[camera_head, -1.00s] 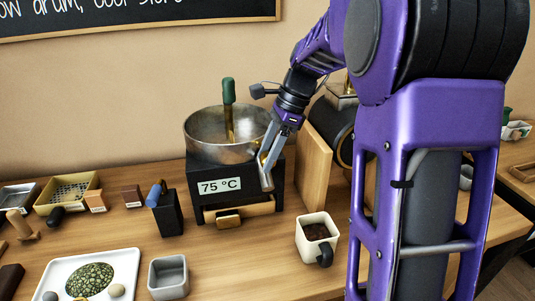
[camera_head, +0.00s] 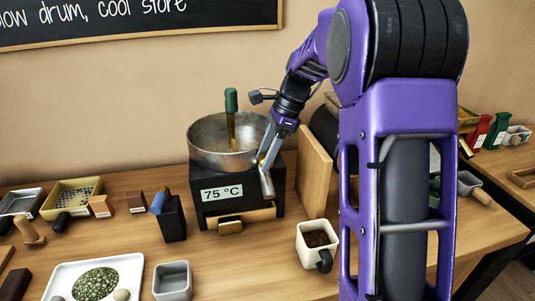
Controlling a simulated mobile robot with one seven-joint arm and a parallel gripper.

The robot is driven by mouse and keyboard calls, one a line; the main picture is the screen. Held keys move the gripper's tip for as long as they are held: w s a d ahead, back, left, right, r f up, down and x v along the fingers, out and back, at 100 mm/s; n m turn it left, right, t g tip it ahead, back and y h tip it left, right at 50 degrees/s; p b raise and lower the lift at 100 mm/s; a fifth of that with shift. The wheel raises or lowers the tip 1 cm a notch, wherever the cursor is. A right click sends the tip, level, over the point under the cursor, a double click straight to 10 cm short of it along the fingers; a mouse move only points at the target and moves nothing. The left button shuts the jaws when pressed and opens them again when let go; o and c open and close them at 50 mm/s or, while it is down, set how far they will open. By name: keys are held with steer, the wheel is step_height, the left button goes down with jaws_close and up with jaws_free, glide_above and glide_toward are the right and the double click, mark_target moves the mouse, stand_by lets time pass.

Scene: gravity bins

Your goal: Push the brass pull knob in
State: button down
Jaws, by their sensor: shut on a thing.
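My gripper (camera_head: 265,172) is at the right front of the black box with the "75 °C" label (camera_head: 222,193), just below the rim of the metal bowl (camera_head: 205,158). Its jaws are shut on a small brass-coloured piece (camera_head: 261,157), which appears to be the brass pull knob. The fingers hide most of it, so how far it sticks out cannot be told. A wooden drawer front with a brass-coloured handle (camera_head: 230,226) is low on the same box.
A wooden panel (camera_head: 313,172) stands close to the right of my gripper. A white cup of dark beans (camera_head: 303,250) stands in front of it. A dark holder (camera_head: 174,220) is left of the box. Trays and small blocks fill the left of the table.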

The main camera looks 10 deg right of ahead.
steer(key=shift+w+r, duration=0.1)
steer(key=shift+w, duration=0.05)
steer(key=shift+c, duration=1.3)
jaws_free()
